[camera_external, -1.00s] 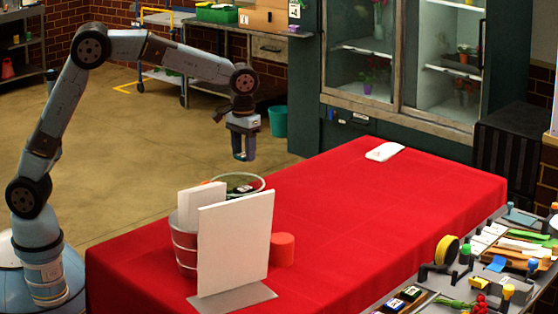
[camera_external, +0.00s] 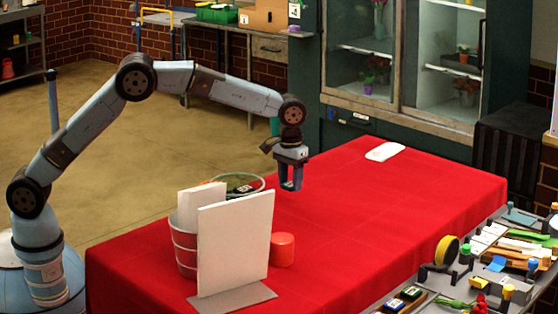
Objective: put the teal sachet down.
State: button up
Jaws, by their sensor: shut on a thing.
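My gripper (camera_external: 291,186) points down above the red-covered table (camera_external: 370,210), right of the white upright panels. It is shut on the teal sachet, which is small and mostly hidden between the fingers, so its outline is hard to make out. The fingertips appear to be above the cloth. I cannot tell the exact height from this one view.
A metal bucket (camera_external: 184,250) stands behind a tall white panel (camera_external: 235,245) on a grey foot. A red cylinder (camera_external: 283,250) stands beside it, a green-rimmed round thing (camera_external: 240,183) behind. A white pad (camera_external: 385,151) lies at the far end. The cloth's middle and right are clear.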

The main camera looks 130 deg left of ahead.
aim_at(293, 201)
jog(key=shift+w+a+f, duration=0.15)
jog(key=shift+f, duration=0.1)
jog(key=shift+w+a+f, duration=0.1)
jog(key=shift+w+f, duration=0.05)
jog(key=shift+f, duration=1.55)
jog(key=shift+f, duration=0.15)
jog(key=o, duration=1)
notch_tip(293, 201, up, 12)
jog(key=shift+f, duration=0.2)
jog(key=shift+r, duration=0.35)
jog(key=shift+r, duration=0.1)
